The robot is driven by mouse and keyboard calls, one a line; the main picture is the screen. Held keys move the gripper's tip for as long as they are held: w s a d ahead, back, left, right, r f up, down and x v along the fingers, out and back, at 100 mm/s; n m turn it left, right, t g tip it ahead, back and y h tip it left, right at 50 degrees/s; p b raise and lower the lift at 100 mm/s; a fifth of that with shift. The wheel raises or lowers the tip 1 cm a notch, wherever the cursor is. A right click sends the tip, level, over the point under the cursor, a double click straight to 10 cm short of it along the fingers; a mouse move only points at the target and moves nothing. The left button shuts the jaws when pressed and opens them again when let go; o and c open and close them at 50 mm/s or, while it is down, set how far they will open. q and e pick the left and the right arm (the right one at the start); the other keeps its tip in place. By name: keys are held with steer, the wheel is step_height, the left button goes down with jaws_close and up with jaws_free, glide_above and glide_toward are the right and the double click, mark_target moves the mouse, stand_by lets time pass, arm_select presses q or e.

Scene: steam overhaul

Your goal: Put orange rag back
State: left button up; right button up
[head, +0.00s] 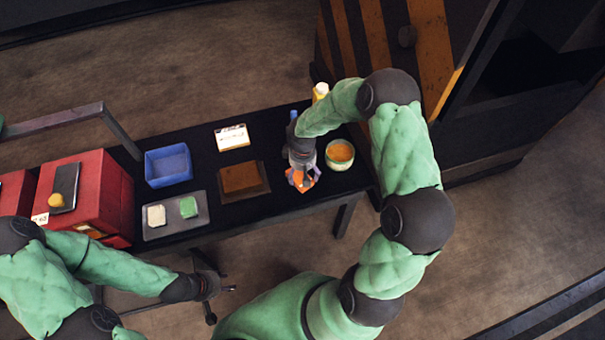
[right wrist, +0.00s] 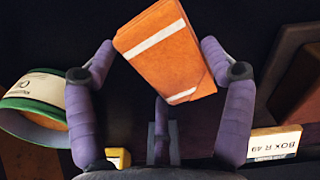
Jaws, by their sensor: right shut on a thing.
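The orange rag (head: 303,181) is folded and has pale stripes, seen best in the right wrist view (right wrist: 162,50). My right gripper (head: 301,172) is shut on it, over the black table between a shallow brown-bottomed tray and a round tub. In the right wrist view the rag sits between the two purple fingers. A grey tray (head: 150,233) on the table holds a white folded rag (head: 156,215) and a green one (head: 189,207), with bare room at its right end. My left gripper (head: 228,290) is open and empty, off the front of the table.
The brown-bottomed tray (head: 266,190) lies between grey tray and right gripper. Red cases (head: 95,190) are at the left.

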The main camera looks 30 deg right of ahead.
steer(key=shift+f, duration=0.1)
steer(key=o, duration=1)
step_height(320, 180, up, 12)
steer(key=p, duration=0.4)
steer(key=shift+p, duration=0.3)
